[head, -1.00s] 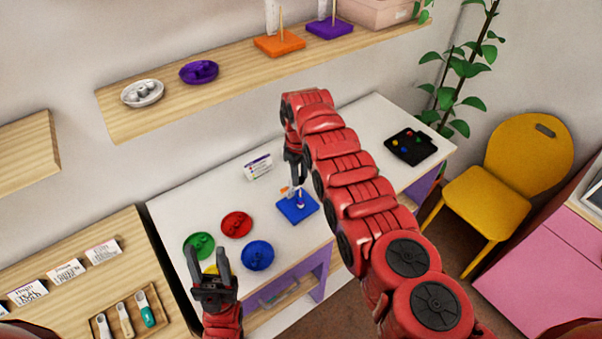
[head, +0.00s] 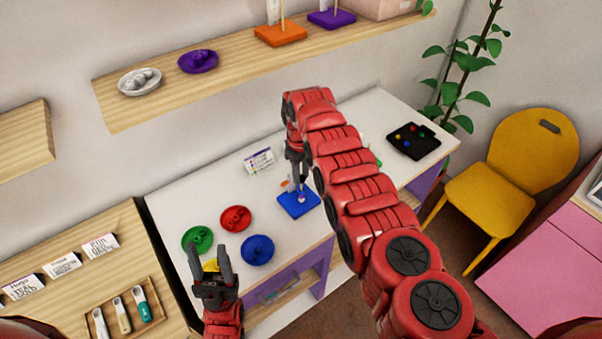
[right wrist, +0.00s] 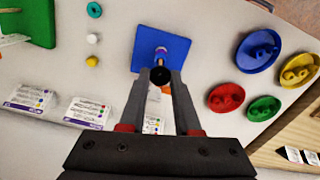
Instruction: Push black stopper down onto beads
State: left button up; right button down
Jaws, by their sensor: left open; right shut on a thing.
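The blue board (head: 298,205) lies on the white table. In the right wrist view, the blue board (right wrist: 145,40) carries a small upright stack of beads (right wrist: 160,53); their number is hard to tell. My right gripper (head: 301,184) is just above the board. It is shut on the black stopper (right wrist: 160,76), held between the fingertips in line with the beads. I cannot tell whether the stopper touches the top bead. My left gripper (head: 210,252) is open and empty at the table's front left, near the yellow dish (head: 211,265).
Green (head: 197,240), red (head: 236,219) and blue (head: 257,250) dishes stand left of the board. A printed card (head: 259,161) stands behind it. A black tray (head: 413,141) with coloured pieces is at the far right. A shelf (head: 225,78) runs above the table.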

jog(key=shift+f+b, duration=0.6)
jog(key=shift+f, duration=0.05)
dwell(0.5)
jog(key=shift+f+b, duration=0.35)
jog(key=shift+f, duration=0.1)
dwell(0.3)
jog(key=shift+f+b, duration=1)
jog(key=shift+b, duration=0.1)
jog(key=c, duration=0.5)
grip_release()
jog(key=shift+c, duration=0.2)
jog(key=shift+r, duration=0.1)
